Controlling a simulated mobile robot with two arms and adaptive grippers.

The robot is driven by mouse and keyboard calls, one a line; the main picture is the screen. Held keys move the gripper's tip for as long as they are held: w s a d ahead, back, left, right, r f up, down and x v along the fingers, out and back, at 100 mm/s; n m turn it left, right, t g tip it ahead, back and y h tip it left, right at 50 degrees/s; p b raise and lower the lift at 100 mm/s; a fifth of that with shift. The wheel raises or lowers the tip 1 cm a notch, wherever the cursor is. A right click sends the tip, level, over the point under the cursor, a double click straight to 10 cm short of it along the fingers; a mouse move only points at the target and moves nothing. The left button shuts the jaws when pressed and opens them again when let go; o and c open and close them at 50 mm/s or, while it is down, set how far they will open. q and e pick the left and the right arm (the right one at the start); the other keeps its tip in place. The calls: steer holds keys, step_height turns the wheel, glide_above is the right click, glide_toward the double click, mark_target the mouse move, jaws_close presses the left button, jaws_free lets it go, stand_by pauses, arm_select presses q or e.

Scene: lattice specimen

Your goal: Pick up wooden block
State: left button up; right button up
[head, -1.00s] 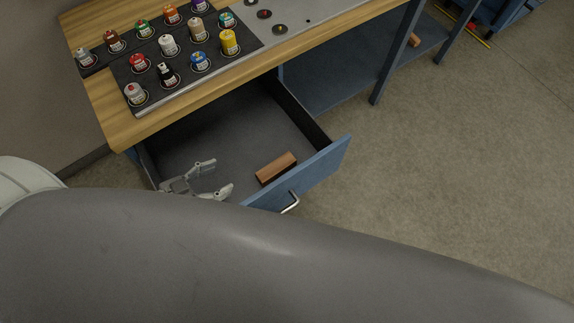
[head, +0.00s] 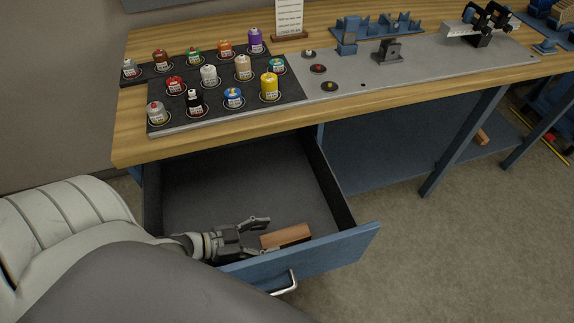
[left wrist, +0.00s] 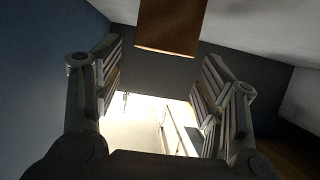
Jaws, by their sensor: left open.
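The wooden block (head: 286,236) lies in the open drawer (head: 200,190), near its front panel. My left gripper (head: 264,236) is open at the block's left end, with its fingers pointing right toward it. In the left wrist view the block (left wrist: 171,27) shows at the top middle, ahead of the open fingers (left wrist: 158,85). No contact between the fingers and the block is visible. The lower finger partly overlaps the drawer's front edge in the head view. My right gripper is not in view.
The drawer's blue front panel (head: 318,257) with its handle (head: 286,284) stands close to my left gripper. The wooden workbench (head: 135,135) above holds several small coloured bottles on a dark mat. The back of the drawer is empty. Another wooden piece (head: 481,136) lies on the lower shelf at right.

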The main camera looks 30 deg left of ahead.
mark_target(284, 236)
arm_select(q)
steer(key=shift+x, duration=2.6)
steer(key=shift+s+f, duration=0.15)
steer(key=shift+s, duration=0.05)
steer(key=c, duration=1.1)
steer(key=shift+c, duration=0.3)
